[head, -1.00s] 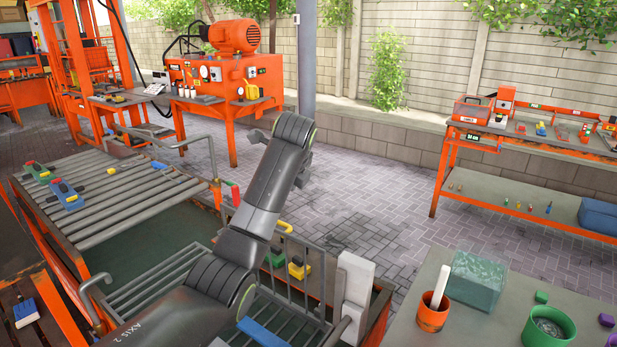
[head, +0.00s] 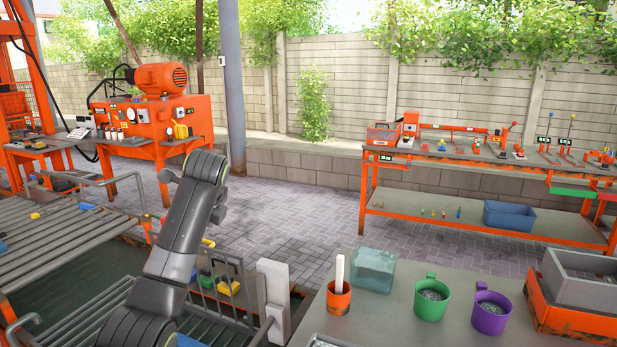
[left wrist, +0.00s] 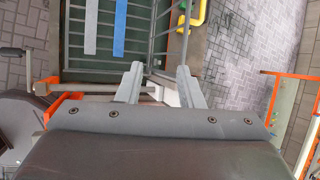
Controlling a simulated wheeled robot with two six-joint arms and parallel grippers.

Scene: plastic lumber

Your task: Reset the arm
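My dark left arm (head: 180,235) rises from the bottom left in the head view and bends at its top joint. Its gripper cannot be made out there. In the left wrist view the left gripper (left wrist: 158,84) has its two grey fingers apart, with nothing seen held between them. Beyond the fingers are a barred metal rack and a pale upright part. My right gripper is in neither view.
The barred rack (head: 95,308) and a pale post (head: 273,292) stand close to the arm. A workbench (head: 403,318) at right holds an orange pot (head: 339,298), a green mug (head: 431,300) and a purple mug (head: 489,312). Paved floor (head: 300,212) lies open behind.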

